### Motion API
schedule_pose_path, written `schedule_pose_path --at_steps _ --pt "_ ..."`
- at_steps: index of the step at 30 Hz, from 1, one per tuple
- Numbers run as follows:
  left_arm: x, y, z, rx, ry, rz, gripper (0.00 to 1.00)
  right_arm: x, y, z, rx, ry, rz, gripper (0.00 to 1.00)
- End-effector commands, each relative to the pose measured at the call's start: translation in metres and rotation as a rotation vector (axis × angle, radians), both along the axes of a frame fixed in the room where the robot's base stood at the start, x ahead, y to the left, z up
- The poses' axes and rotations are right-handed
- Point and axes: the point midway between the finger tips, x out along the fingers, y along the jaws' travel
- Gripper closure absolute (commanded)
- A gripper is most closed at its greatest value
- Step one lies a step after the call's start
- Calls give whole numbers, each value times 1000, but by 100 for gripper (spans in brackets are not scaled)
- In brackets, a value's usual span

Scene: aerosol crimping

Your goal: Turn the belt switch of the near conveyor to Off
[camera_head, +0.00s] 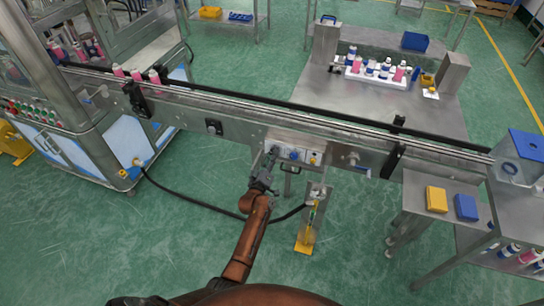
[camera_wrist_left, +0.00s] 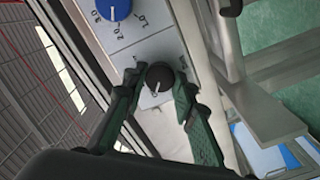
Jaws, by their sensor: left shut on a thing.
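The near conveyor (camera_head: 235,115) runs across the head view from left to right. A small light-grey control panel (camera_head: 305,158) hangs on its front side. In the left wrist view, the belt switch (camera_wrist_left: 160,76) is a round black knob with a pale pointer line. My left gripper (camera_head: 270,158) is at the panel's left end. Its two green fingers stand either side of the knob in the left wrist view (camera_wrist_left: 159,84), shut on it. The labels around the knob are mostly covered or too small to read. My right gripper is not in view.
A blue dial (camera_wrist_left: 113,9) with number marks sits beside the switch, also seen in the head view (camera_head: 293,155). A yellow-based stand (camera_head: 304,243) is right of my left arm. A black cable (camera_head: 190,203) crosses the floor. Pink-capped cans (camera_head: 136,75) stand on the conveyor's left end.

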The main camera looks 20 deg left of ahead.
Motion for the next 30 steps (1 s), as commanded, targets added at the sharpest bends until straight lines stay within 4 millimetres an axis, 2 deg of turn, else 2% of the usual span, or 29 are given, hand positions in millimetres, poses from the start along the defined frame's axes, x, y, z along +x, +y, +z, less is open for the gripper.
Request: schedule_pose_path --at_steps 11,12,18,26,30 --pt "0 0 -1 -6 2 -1 99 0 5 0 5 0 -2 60" --pt "0 0 -1 -6 2 -1 72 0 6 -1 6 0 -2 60" --pt "0 0 -1 -4 2 0 58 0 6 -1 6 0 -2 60" --pt "0 0 0 -3 1 -1 57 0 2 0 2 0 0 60" --pt "-8 0 -1 -4 2 0 57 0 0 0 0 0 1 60"
